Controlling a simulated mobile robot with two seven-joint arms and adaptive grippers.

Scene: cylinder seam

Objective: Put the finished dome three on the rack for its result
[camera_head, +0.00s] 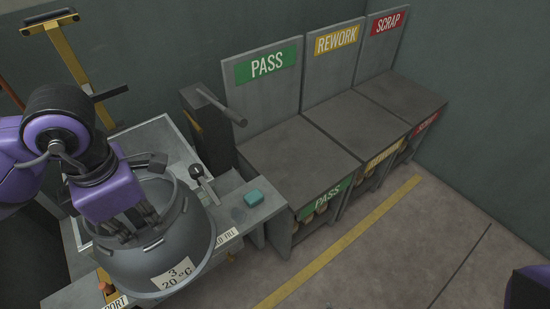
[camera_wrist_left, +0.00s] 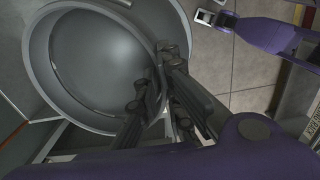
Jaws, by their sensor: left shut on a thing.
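Dome three (camera_head: 192,250) is a large dark grey bowl-shaped shell with a label reading "3" and "20 °C". Its open side faces up. My left gripper (camera_head: 128,228) is shut on its near left rim. The left wrist view shows the fingers (camera_wrist_left: 160,95) across the rim of the dome (camera_wrist_left: 85,60), whose inside looks empty. I cannot tell whether the dome touches the bench below. The rack has three bays: PASS (camera_head: 295,150), REWORK (camera_head: 358,125) and SCRAP (camera_head: 402,97). All three tops are bare. A purple arm of mine (camera_wrist_left: 275,32) shows in the left wrist view; its grey end is unclear.
A bench (camera_head: 245,218) with a teal block (camera_head: 253,198) lies between the dome and the rack. A dark post with a lever (camera_head: 210,125) stands beside the PASS bay. A yellow stand (camera_head: 68,55) is at the back left. The floor (camera_head: 400,250) right of the yellow line is clear.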

